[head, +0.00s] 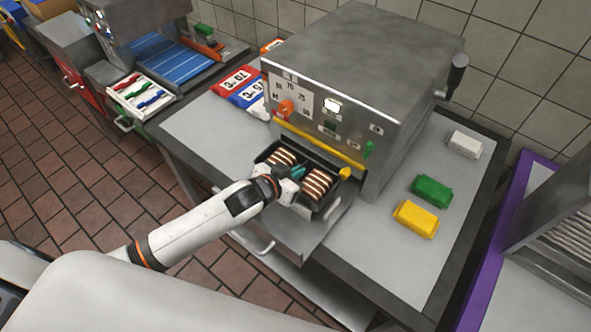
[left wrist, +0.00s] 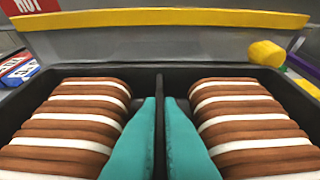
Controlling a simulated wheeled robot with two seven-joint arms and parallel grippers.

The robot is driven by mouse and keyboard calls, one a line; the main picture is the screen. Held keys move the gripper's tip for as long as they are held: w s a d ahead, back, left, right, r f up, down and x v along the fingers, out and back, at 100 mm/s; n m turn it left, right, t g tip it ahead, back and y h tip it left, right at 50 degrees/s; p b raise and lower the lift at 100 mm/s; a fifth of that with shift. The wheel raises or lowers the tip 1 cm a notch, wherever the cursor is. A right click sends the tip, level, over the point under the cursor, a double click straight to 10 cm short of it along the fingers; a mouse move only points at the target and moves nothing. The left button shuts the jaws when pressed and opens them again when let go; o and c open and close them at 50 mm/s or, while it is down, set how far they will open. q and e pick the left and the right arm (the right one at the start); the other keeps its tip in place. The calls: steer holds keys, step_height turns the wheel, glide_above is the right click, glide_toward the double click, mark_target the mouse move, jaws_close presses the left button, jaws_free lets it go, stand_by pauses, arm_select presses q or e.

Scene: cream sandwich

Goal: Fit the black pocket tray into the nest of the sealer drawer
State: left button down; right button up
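The black pocket tray (head: 325,208) holds cream sandwiches (head: 318,184) stacked in two pockets, split by a middle divider (left wrist: 160,118). It is at the mouth of the sealer (head: 365,80), over the pulled-out grey drawer (head: 305,238). The tray hides the nest; I cannot tell whether it is seated or slightly above. My left gripper (head: 297,172) has teal fingertips, one on each side of the divider, closed on it. The fingers also show in the left wrist view (left wrist: 160,140). My right gripper is not in view.
A yellow bar (head: 320,148) crosses the sealer's front above the tray. A yellow knob (head: 345,172) is close by the tray's right corner. Yellow (head: 416,219), green (head: 431,190) and white (head: 464,144) blocks lie on the table's right. Printed packs (head: 238,80) lie left of the sealer.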

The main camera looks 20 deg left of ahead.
arm_select(q)
steer(key=shift+f+b, duration=0.65)
steer(key=shift+f, duration=0.65)
steer(key=c, duration=1.5)
jaws_free()
steer(key=shift+c, duration=0.2)
steer(key=shift+f, duration=0.1)
steer(key=shift+s, duration=0.1)
steer(key=b+v, duration=0.1)
steer(key=v, duration=1.1)
steer(key=shift+b, duration=0.3)
